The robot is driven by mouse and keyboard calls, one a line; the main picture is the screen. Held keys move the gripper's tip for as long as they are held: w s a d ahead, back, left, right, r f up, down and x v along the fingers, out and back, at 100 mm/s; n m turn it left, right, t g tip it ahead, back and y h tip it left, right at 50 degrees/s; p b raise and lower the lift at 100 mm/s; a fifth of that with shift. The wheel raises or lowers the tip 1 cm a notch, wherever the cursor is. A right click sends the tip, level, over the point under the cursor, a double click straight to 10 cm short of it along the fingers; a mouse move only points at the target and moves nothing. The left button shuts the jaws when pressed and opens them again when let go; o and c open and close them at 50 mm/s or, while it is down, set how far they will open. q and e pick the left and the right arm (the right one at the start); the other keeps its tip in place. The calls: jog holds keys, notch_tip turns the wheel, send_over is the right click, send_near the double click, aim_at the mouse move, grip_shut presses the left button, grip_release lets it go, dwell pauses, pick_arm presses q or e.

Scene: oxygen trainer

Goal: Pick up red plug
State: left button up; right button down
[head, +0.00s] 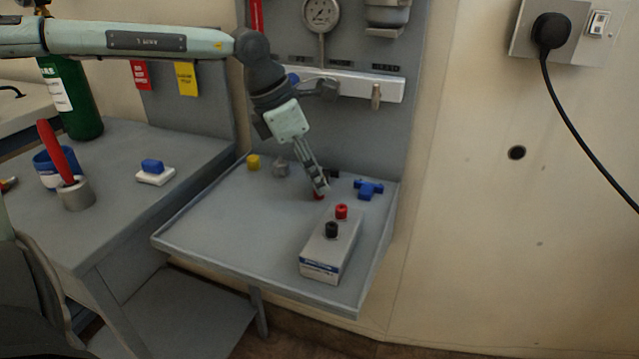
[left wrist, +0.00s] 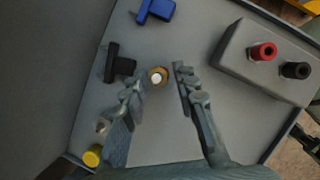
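The red plug (head: 319,196) stands on the grey tray, mostly hidden behind my left gripper (head: 321,188) in the head view. In the left wrist view, a small round piece with a pale centre and brownish-red rim, apparently the red plug (left wrist: 157,76), lies between the fingertips. My left gripper (left wrist: 158,84) is open there, one finger on each side, with a visible gap to the piece. It points down at the tray. My right gripper is not in view.
A grey box (head: 318,258) with a red knob (head: 341,211) and a black knob (head: 331,230) stands close by. A blue fitting (head: 368,188), a black piece (left wrist: 117,64), a grey fitting (head: 281,167) and a yellow cap (head: 253,161) are also on the tray (head: 215,235). The tray's front left is clear.

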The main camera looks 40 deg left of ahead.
pick_arm(q)
jog(key=shift+x, duration=1.1)
jog(key=shift+w, duration=0.1)
grip_shut()
